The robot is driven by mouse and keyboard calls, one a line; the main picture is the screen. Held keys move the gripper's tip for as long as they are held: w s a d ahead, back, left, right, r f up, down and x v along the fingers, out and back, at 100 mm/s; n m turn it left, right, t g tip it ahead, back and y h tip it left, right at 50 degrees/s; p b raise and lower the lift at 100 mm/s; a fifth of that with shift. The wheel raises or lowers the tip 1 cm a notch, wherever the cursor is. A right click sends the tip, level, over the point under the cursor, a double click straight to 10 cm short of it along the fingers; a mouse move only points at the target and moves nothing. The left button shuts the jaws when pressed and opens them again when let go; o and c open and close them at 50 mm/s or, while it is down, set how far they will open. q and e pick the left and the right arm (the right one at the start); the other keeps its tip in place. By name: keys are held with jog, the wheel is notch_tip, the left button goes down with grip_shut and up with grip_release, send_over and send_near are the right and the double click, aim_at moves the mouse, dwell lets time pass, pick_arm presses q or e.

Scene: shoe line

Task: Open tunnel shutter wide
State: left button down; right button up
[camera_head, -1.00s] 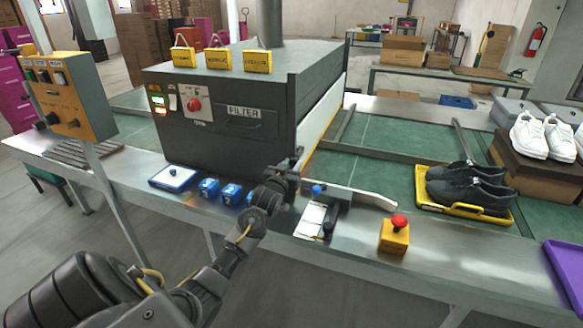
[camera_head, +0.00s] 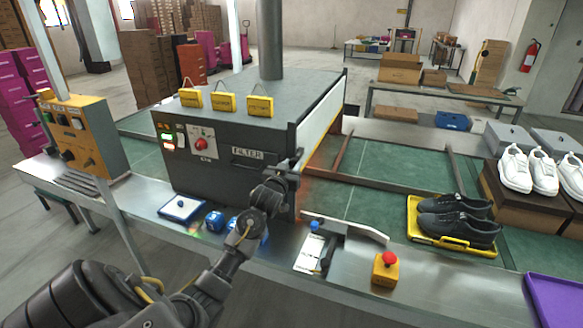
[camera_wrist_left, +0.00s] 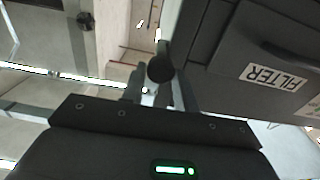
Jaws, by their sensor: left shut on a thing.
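The dark tunnel machine (camera_head: 225,125) marked FILTER stands over the green conveyor. Its pale shutter (camera_head: 318,122) covers the upper part of the right-hand mouth, with an orange-lit gap below it. My left gripper (camera_head: 292,164) is at the shutter's near edge, by the machine's front right corner. In the left wrist view its fingers (camera_wrist_left: 160,88) are shut at a dark round knob (camera_wrist_left: 160,68), next to the machine's FILTER face. The fingers partly hide the grip. My right gripper is not in view.
A yellow box with a red button (camera_head: 385,268) stands on the right. Black shoes (camera_head: 455,218) sit on a yellow tray (camera_head: 413,205) on the conveyor.

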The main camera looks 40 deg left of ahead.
pick_arm(q)
jog(key=c, duration=1.2)
grip_release()
jog(key=shift+o, duration=0.6)
jog(key=shift+f, duration=0.1)
jog(key=b+v, duration=0.2)
jog(key=v, duration=0.8)
jog(key=shift+s+d, duration=0.2)
jog(key=shift+s, duration=0.1)
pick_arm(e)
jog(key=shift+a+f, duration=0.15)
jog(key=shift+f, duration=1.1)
